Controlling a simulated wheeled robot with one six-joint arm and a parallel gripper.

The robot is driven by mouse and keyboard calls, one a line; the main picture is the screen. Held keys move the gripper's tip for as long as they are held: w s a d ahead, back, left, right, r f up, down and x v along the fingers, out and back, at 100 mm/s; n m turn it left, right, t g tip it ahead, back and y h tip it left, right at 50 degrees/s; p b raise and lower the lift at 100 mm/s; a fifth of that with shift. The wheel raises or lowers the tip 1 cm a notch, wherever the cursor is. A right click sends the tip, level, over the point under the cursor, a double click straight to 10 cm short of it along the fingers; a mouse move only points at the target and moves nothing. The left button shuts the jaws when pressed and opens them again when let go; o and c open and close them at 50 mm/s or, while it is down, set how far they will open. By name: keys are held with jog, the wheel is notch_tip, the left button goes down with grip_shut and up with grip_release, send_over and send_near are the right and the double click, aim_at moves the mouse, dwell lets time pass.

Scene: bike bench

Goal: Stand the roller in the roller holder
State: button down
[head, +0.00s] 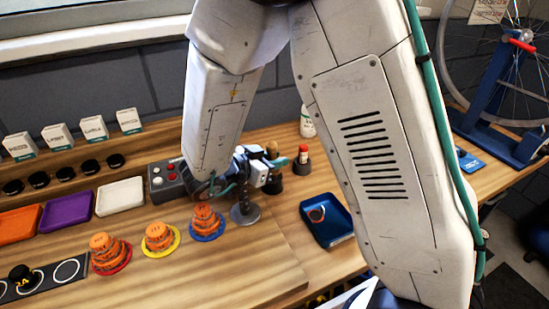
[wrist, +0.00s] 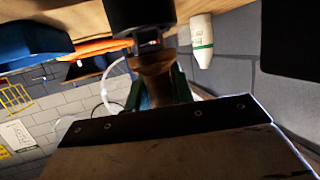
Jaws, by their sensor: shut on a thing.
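The roller (wrist: 153,70), with a brown wooden-looking body, is between the dark green fingers of my gripper (wrist: 157,90), which is shut on it. In the head view its tan top (head: 272,148) shows just above my gripper (head: 266,170). A black round cup, apparently the roller holder (wrist: 140,12), is in line with the roller's lower end in the wrist view, where the table is at the top. In the head view the black holder (head: 273,186) is below my gripper. The roller looks about upright. I cannot tell how deep its end is in the holder.
A red-topped item stands in another black cup (head: 302,166) close on the right. A dark post on a grey disc (head: 245,216) is at the front left. A grey control box (head: 168,180) is left, a blue tray (head: 326,222) right, a white bottle (head: 307,122) behind.

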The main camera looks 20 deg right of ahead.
jog(key=shift+r, duration=0.15)
jog(key=shift+r, duration=1.25)
jog(key=shift+f, duration=1.25)
dwell(0.8)
jog(key=shift+r, duration=1.3)
jog(key=shift+f, duration=1.45)
jog(key=shift+r, duration=0.15)
dwell(0.3)
jog(key=shift+r, duration=1.25)
jog(key=c, duration=1.1)
grip_release()
